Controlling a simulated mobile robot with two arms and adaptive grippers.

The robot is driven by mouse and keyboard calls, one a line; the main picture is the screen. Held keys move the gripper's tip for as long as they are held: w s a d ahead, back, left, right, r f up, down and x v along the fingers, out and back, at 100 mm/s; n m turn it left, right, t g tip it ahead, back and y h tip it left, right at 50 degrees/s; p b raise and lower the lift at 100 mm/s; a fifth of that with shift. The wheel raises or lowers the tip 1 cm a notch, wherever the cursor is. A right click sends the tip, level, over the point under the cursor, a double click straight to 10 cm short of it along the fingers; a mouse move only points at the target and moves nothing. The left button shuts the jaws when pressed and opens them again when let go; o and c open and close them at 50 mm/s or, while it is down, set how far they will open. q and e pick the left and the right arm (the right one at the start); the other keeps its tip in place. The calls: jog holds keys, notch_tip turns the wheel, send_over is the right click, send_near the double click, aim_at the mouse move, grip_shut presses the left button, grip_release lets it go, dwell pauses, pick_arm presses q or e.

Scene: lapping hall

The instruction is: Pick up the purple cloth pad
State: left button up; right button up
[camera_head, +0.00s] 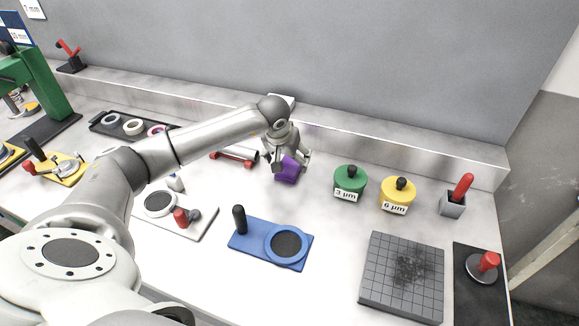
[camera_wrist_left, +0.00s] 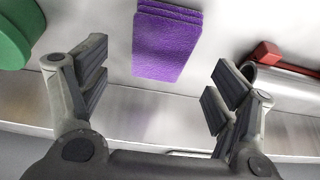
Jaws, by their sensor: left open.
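The purple cloth pad (camera_head: 288,170) lies on the white bench top behind the blue fixture in the head view. In the left wrist view the purple cloth pad (camera_wrist_left: 166,42) shows as a small stack of layers, between and beyond the two fingers. My left gripper (camera_head: 287,163) is above the pad and partly hides it in the head view. In the left wrist view my left gripper (camera_wrist_left: 158,85) is open with nothing between its fingers. My right gripper is in neither view.
Green (camera_head: 350,182) and yellow (camera_head: 397,193) labelled pots stand right of the pad. A silver roller with red ends (camera_head: 235,156) lies close on its left. The blue fixture (camera_head: 272,243) is in front. A raised ledge and wall (camera_head: 400,139) run behind.

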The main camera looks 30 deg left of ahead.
aim_at(289, 165)
pick_arm(q)
jog(key=x, duration=0.3)
jog(key=shift+w+a+f+p, duration=0.1)
jog(key=shift+w+f+p, duration=0.1)
jog(key=shift+f+p, duration=0.15)
jog(key=shift+f+b, duration=0.3)
jog(key=shift+b, duration=0.15)
dwell(0.4)
jog(key=c, duration=1)
